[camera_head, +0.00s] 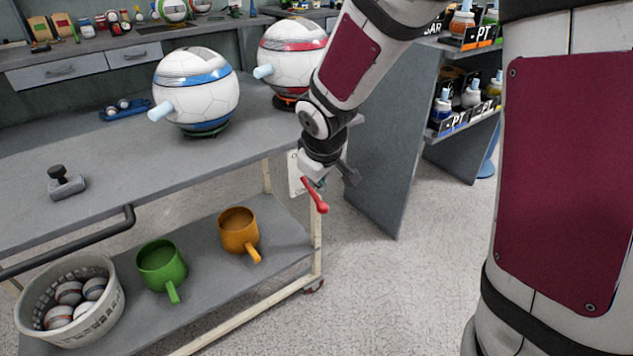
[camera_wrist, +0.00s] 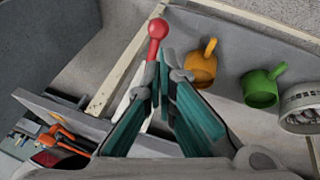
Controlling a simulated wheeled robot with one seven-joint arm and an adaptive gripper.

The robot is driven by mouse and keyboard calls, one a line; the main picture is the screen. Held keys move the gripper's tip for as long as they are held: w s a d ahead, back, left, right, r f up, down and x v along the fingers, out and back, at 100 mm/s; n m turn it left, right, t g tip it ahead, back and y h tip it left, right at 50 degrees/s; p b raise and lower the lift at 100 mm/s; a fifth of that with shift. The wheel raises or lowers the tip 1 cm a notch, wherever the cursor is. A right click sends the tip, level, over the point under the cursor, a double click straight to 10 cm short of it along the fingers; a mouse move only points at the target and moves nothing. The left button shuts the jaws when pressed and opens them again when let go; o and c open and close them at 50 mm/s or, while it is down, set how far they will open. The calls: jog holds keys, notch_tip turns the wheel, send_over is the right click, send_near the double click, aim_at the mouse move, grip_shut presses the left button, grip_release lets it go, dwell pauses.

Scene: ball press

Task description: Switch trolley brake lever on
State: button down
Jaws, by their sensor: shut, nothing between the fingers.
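The red brake lever (camera_head: 315,196) is at the right end of the trolley (camera_head: 240,170), by a white label plate (camera_head: 294,172) partly hidden by my gripper. In the head view it slants down and right to a rounded end. In the wrist view its red knob (camera_wrist: 158,28) lies just beyond my fingertips, with the red shaft running back beside the left finger. My gripper (camera_wrist: 168,72) is shut and empty, close beside the lever; whether it touches cannot be told. In the head view my gripper (camera_head: 337,172) is partly hidden behind its own wrist.
The trolley top holds two large balls (camera_head: 195,92) (camera_head: 290,55) and a small black-knobbed block (camera_head: 65,182). The lower shelf holds an orange mug (camera_head: 238,231), a green mug (camera_head: 161,266) and a basket of balls (camera_head: 70,300). A grey shelf unit (camera_head: 385,130) stands close right.

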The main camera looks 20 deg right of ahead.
jog(key=shift+s+r+p, duration=0.7)
jog(key=shift+s+r, duration=1.2)
